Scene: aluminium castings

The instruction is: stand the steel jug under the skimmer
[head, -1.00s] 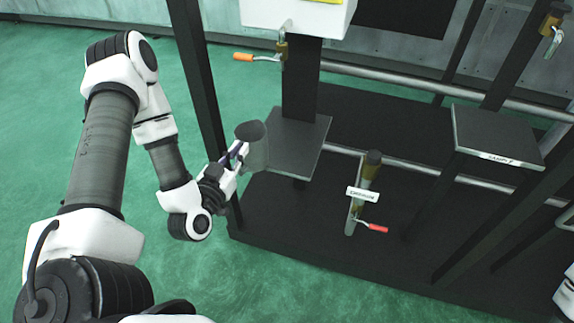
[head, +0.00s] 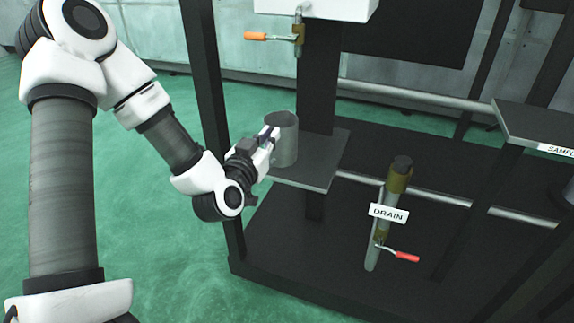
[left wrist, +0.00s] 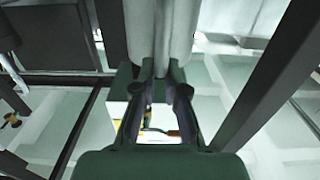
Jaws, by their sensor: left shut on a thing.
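The steel jug (head: 285,146) is a plain grey cylinder with an open top, about upright at the left part of a small dark shelf (head: 318,172). I cannot tell whether its base touches the shelf. My left gripper (head: 270,139) is shut on the jug's left side. In the left wrist view the jug (left wrist: 161,28) shows between the fingers (left wrist: 160,75). The skimmer is probably the white box (head: 315,7) above the shelf; no label on it is readable. Its tap (head: 299,38) has an orange handle and hangs above the shelf. My right gripper is out of sight.
A dark upright post (head: 211,100) stands close behind my left forearm. A drain pipe (head: 397,180) with a "DRAIN" tag and red-handled valve rises right of the shelf. Another shelf (head: 535,122), its label cut off, is at right. The shelf's right part is bare.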

